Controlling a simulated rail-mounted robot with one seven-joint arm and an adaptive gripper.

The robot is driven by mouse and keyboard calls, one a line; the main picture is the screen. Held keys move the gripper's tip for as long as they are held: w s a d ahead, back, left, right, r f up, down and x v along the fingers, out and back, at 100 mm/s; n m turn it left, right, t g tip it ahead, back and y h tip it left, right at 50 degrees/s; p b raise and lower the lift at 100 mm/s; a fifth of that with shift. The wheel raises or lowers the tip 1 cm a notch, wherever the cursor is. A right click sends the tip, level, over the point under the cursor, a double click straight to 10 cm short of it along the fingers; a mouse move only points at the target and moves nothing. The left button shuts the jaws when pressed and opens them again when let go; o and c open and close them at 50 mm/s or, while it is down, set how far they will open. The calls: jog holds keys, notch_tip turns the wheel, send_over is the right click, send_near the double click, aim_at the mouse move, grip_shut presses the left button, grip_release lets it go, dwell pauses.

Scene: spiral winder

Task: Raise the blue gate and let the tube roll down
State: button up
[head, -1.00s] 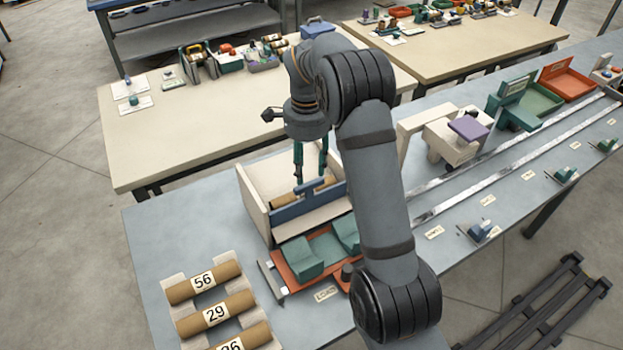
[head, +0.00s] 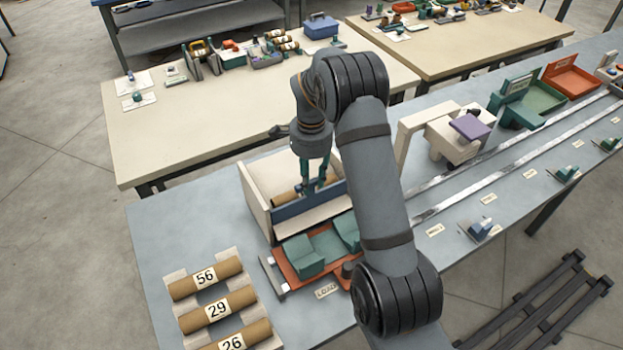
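The blue gate (head: 291,210) stands across the front of a cream, open-topped bin (head: 259,205). A brown tube (head: 285,197) lies behind the gate inside the bin; its right part is hidden by my gripper and the gate. My gripper (head: 314,183) points down at the top middle of the gate, its two dark green fingers apart with the tips at the gate's raised tab. I cannot tell whether the fingers press on the tab. A cream ramp lies in front of the gate, above an orange tray (head: 291,268) with green cradle blocks (head: 302,256).
Several numbered tubes (head: 205,277) rest on a rack at the front left. My arm covers the bin's right side. A cream machine with a purple top (head: 470,127) stands right of my arm, by metal rails (head: 470,200).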

jog(key=c, duration=0.6)
grip_shut()
jog(key=shift+d+r, duration=0.1)
